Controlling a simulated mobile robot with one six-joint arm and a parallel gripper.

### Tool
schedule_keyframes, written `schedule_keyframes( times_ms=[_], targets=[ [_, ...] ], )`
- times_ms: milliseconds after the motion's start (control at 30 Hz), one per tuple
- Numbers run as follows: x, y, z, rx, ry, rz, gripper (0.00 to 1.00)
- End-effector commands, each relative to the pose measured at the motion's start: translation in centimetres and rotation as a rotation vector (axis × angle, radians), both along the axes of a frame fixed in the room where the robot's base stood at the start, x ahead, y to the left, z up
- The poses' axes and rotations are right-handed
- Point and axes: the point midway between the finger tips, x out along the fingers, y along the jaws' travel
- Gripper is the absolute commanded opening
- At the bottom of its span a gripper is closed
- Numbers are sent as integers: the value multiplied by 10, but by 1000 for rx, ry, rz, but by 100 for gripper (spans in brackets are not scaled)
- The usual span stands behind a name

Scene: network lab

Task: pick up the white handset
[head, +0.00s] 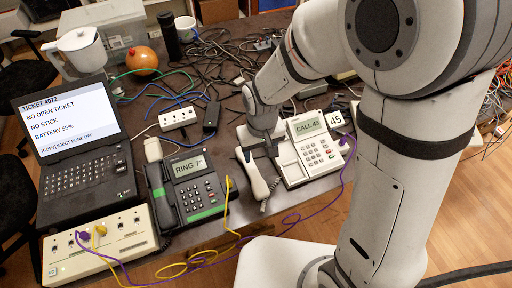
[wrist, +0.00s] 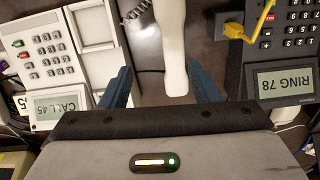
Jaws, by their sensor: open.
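The white handset (head: 257,180) lies on the dark table beside the white phone (head: 310,153), which reads "CALL 45". Its coiled cord hangs near its lower end. In the wrist view the handset (wrist: 172,45) runs down from the top edge, and its near end sits between my two blue-grey fingers. My gripper (wrist: 164,82) is open, with a gap on each side of the handset. In the head view my gripper (head: 259,146) is over the handset's upper end and partly hides it. I cannot tell the height between the fingers and the handset.
A dark phone (head: 188,185) reading "RING 7…" stands left of the handset; its display reads "RING 78" in the wrist view. A laptop (head: 75,130), a white socket box (head: 100,245) and a power strip (head: 178,118) stand further left. Purple and yellow cables (head: 228,190) cross the table front.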

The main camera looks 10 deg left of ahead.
Motion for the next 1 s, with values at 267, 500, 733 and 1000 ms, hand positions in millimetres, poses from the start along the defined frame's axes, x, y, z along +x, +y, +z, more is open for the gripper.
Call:
schedule_keyframes(
  times_ms=[267, 500, 733, 1000],
  targets=[
    [-7, 24, -31, -13, 20, 53, 56],
    [-5, 24, -54, -13, 19, 51, 56],
    [2, 23, -82, -15, 21, 52, 56],
    [2, 24, -101, -12, 18, 51, 56]
  ],
)
